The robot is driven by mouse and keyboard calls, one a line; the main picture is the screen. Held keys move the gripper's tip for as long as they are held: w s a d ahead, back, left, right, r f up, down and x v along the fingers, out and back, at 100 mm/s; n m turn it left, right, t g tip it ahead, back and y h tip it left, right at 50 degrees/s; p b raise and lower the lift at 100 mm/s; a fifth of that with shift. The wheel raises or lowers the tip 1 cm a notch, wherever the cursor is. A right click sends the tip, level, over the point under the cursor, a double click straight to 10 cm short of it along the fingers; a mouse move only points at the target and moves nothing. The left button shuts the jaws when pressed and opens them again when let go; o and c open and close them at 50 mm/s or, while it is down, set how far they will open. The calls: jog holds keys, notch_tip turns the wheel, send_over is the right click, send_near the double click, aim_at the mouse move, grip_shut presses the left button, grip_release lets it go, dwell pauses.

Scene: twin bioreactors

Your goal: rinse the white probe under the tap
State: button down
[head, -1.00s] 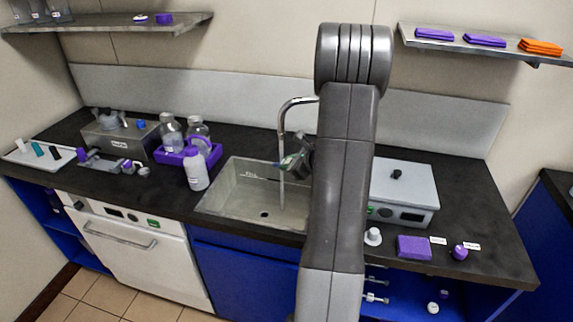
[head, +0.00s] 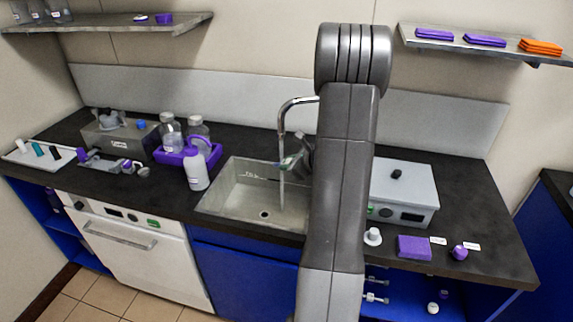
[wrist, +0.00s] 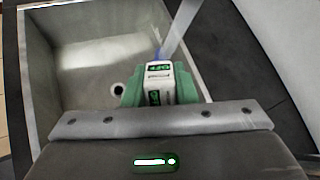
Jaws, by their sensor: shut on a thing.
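The white probe (wrist: 159,70) shows in the wrist view as a white block with a dark-marked label. My gripper (wrist: 159,86) is shut on it, with a green finger on each side. In the head view my gripper (head: 292,161) is just below the tap (head: 284,115), over the sink, partly hidden behind my arm. A stream of water (head: 282,190) falls into the sink. In the wrist view the stream (wrist: 180,30) meets the far end of the probe, where a small blue part shows. The probe's lower side is hidden.
The sink (head: 225,205) has a drain and looks otherwise empty. Left of it stand a white bottle (head: 196,171) and a purple rack (head: 172,157) with bottles. Right of it are a grey lidded box (head: 415,190) and a purple block (head: 414,247). A shelf (head: 455,45) hangs above right.

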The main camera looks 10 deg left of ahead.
jog(key=s+d+r+b, duration=0.1)
jog(key=s+d+r, duration=0.1)
jog(key=s, duration=0.5)
jog(key=shift+d, duration=0.9)
jog(key=w+d+r+m+t+h+p, duration=0.4)
jog(key=w+d+r+m+h+p, duration=0.2)
jog(key=d, duration=0.6)
jog(key=shift+w+d+r+m+t+p, duration=0.15)
jog(key=shift+d+r+m+t+p, duration=0.25)
jog(key=shift+r+m+p, duration=1.05)
jog(key=shift+r+n+p, duration=0.3)
jog(key=shift+n+p, duration=0.15)
